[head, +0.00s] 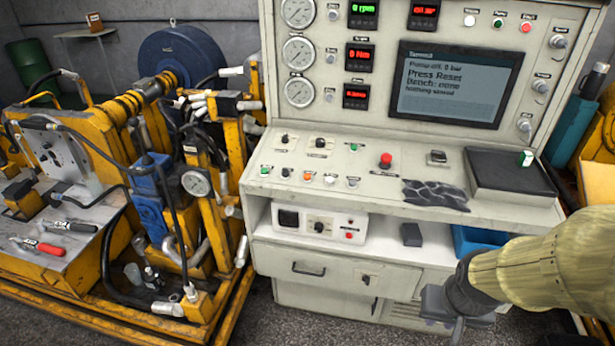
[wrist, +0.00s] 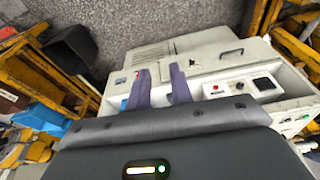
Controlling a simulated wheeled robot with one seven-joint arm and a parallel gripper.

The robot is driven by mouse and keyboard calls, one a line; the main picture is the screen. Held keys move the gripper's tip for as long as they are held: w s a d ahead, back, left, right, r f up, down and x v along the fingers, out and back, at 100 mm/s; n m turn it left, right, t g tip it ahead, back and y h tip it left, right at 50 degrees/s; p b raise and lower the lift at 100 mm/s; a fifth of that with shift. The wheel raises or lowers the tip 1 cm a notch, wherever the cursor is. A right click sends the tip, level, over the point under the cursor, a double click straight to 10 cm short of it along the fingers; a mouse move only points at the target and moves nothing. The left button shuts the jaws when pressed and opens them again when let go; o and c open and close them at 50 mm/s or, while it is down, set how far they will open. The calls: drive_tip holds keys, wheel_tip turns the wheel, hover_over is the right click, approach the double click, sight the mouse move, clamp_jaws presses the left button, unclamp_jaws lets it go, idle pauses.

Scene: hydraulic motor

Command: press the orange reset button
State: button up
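The orange button (head: 307,176) is a small round cap in the row of buttons on the left part of the console's sloped desk (head: 375,195). Green and white buttons sit beside it. I cannot make it out in the wrist view. My gripper (head: 442,308) is low at the right in the head view, in front of the console's lower cabinet, well right of and below the button. In the wrist view its two fingers (wrist: 160,88) stand apart with nothing between them.
A red mushroom button (head: 385,160) and a black pad (head: 510,172) are on the desk. The screen (head: 455,82) reads "Press Reset". An open shelf below holds a white control box (head: 320,222) and a blue bin (head: 478,238). A yellow motor rig (head: 110,150) stands left.

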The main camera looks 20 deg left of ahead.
clamp_jaws()
idle(1.4)
